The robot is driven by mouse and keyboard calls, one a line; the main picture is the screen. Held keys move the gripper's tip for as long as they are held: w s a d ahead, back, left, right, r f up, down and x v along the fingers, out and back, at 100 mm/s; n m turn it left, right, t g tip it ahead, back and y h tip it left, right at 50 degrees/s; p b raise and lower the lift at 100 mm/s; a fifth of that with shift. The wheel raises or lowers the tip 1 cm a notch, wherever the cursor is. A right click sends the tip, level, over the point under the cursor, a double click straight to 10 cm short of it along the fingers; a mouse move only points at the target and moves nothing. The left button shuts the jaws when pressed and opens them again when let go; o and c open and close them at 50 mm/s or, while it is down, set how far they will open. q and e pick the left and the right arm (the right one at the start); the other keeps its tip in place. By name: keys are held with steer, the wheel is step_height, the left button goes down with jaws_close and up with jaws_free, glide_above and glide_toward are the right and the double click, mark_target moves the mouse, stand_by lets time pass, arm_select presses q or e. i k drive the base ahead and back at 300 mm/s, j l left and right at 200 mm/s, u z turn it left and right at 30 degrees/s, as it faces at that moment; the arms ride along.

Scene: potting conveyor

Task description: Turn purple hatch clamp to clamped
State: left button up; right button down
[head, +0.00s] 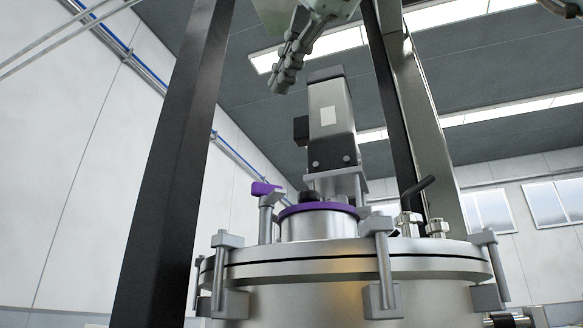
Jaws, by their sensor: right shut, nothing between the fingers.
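The purple clamp handle (265,188) sits on top of a short grey post, at the left of a small round hatch on the vessel lid. The hatch has a purple rim (318,208) and a black knob (311,196) on top. The handle points roughly sideways; I cannot tell whether it is clamped. My right gripper (283,80) hangs in from the top of the picture, fingers together and empty. It appears well above the handle, apart from it.
The steel vessel (350,300) has several bolt clamps around its flange (340,262). A motor block (330,118) stands behind the hatch. A dark post (178,165) rises at the left, and a black lever (417,186) sticks up at the right.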

mark_target(268, 194)
steer(key=k+j, duration=0.2)
steer(key=k, duration=0.3)
steer(key=k+j, duration=0.2)
steer(key=k, duration=0.25)
steer(key=k+j, duration=0.2)
steer(key=k, duration=0.3)
